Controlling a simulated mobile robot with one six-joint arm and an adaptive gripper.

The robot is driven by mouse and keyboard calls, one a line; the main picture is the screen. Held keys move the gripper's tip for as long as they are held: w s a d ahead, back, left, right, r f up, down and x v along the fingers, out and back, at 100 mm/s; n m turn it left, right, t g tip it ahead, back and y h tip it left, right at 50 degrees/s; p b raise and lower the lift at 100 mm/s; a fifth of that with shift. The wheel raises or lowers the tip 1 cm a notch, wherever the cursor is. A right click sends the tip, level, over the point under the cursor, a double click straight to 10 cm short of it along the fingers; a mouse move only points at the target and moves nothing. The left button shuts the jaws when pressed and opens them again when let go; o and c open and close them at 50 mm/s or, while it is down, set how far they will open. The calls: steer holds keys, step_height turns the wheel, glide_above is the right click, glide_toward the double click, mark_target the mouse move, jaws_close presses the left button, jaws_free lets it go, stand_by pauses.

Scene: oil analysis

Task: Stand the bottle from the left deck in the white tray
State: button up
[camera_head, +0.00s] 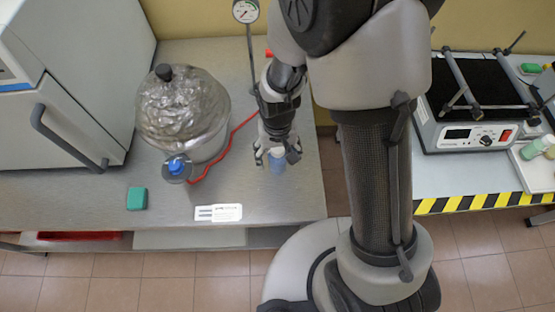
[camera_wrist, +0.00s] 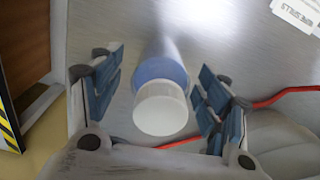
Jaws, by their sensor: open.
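A bottle (camera_head: 277,187) with a blue body and a pale cap stands upright on the steel deck at left, near its right edge. In the wrist view the bottle's white cap (camera_wrist: 160,110) faces the camera, with the blue body behind it. My gripper (camera_head: 277,157) is over the bottle from above. In the wrist view its fingers (camera_wrist: 158,92) are open, one on each side of the bottle, with gaps on both sides. The white tray (camera_head: 538,166) is at the far right on the other bench, with greenish-capped bottles on it; it is cut off by the picture edge.
A foil-covered round vessel (camera_head: 183,112) and a red hose (camera_head: 219,152) are left of my gripper. A green block (camera_head: 137,198) and a label card (camera_head: 218,212) lie on the deck. A shaker (camera_head: 478,105) stands beside the tray. A floor gap separates the benches.

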steer(key=shift+r, duration=0.1)
steer(key=shift+c, duration=0.5)
steer(key=c, duration=1.3)
